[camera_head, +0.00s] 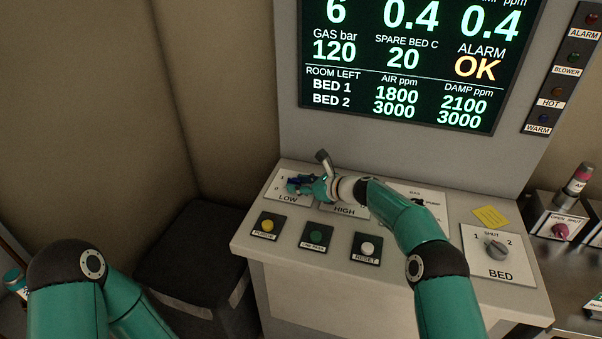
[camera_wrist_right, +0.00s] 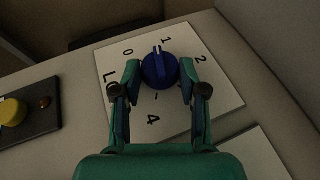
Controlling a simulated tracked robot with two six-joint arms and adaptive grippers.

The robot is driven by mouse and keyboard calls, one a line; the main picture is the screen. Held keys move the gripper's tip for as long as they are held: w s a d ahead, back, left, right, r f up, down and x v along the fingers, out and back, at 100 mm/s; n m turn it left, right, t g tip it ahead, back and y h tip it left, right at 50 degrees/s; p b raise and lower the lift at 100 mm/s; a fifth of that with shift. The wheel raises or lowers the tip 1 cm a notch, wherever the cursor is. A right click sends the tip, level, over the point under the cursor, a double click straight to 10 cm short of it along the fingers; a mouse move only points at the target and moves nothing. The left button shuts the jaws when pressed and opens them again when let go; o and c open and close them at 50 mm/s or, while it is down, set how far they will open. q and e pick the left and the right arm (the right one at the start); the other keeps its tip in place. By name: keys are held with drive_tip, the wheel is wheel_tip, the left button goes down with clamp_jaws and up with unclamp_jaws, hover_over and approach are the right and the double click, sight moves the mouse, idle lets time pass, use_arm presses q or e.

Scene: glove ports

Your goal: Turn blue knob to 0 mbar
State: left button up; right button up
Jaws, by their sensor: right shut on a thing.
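The blue knob (camera_wrist_right: 159,71) sits on a white plate marked LOW (camera_wrist_right: 222,98), with 0, 1, 2 and 4 visible around it in the right wrist view. Its ridge and white line point up, between 0 and 1 and closer to 1. My right gripper (camera_wrist_right: 160,76) is shut on the knob, one finger on each side. In the head view my right gripper (camera_head: 303,185) is at the LOW plate (camera_head: 289,199) at the console's back left and hides most of the knob. My left gripper is out of view.
The console (camera_head: 342,245) carries yellow (camera_head: 268,225), green (camera_head: 317,236) and white (camera_head: 366,248) buttons in front of the plates. A HIGH plate (camera_head: 344,211) lies right of LOW, under my right wrist. A grey BED knob (camera_head: 495,248) is at right. A display (camera_head: 410,70) stands behind.

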drive_tip(key=shift+w+r+n+g+y+p, duration=0.15)
drive_tip(key=shift+r+n+g+y+p, duration=0.2)
drive_tip(key=shift+n+g, duration=0.25)
drive_tip(key=shift+f, duration=0.2)
drive_tip(key=o, duration=1.2)
drive_tip(key=shift+c, duration=0.2)
drive_tip(key=shift+f, duration=0.1)
drive_tip(key=shift+d, duration=0.15)
drive_tip(key=shift+s+d+r, duration=0.25)
drive_tip(key=shift+d, duration=0.15)
drive_tip(key=v, duration=1)
drive_tip(key=shift+s+d+r, duration=0.1)
drive_tip(key=shift+s+d, duration=0.1)
drive_tip(key=shift+d, duration=0.1)
